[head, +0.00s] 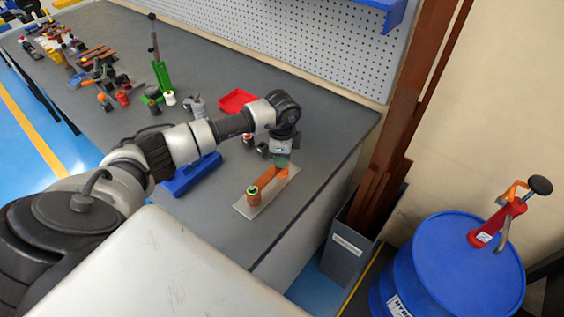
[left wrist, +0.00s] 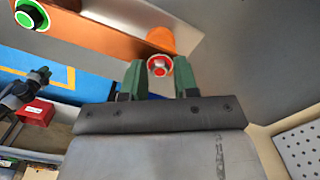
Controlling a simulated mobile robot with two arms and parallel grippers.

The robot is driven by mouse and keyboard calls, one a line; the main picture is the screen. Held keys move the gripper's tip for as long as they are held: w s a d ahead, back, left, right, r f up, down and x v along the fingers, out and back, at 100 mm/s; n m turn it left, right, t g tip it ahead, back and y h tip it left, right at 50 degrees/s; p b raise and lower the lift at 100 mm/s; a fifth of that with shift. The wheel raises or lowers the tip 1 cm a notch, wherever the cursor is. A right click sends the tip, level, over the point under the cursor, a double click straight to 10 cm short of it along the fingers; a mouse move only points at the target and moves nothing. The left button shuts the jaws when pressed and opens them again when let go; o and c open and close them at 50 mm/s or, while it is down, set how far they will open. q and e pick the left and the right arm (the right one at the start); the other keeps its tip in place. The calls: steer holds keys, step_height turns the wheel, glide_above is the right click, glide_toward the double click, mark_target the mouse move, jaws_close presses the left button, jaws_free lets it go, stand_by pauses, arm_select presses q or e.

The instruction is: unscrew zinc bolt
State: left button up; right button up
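An orange copper busbar (head: 266,180) lies on a light flat plate (head: 260,204) near the bench's right end. My left gripper (head: 281,161) hangs over the busbar's far end. My right gripper is out of view.
A red tray (head: 237,100) and a blue block (head: 193,176) are on the bench. Several tools crowd its far left. A pegboard (head: 290,40) stands behind, a grey bin with long bars (head: 347,250) and a blue drum (head: 455,265) at right.

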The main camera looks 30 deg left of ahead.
arm_select(q)
steer(key=m+b, duration=0.1)
steer(key=m, duration=0.3)
steer(key=shift+f, duration=0.1)
steer(key=shift+m, duration=0.8)
steer(key=m+b, duration=0.1)
steer(key=m, duration=0.1)
steer(key=shift+m, duration=0.3)
steer(key=m+b, duration=0.1)
steer(key=m, duration=0.1)
steer(key=shift+m, duration=0.6)
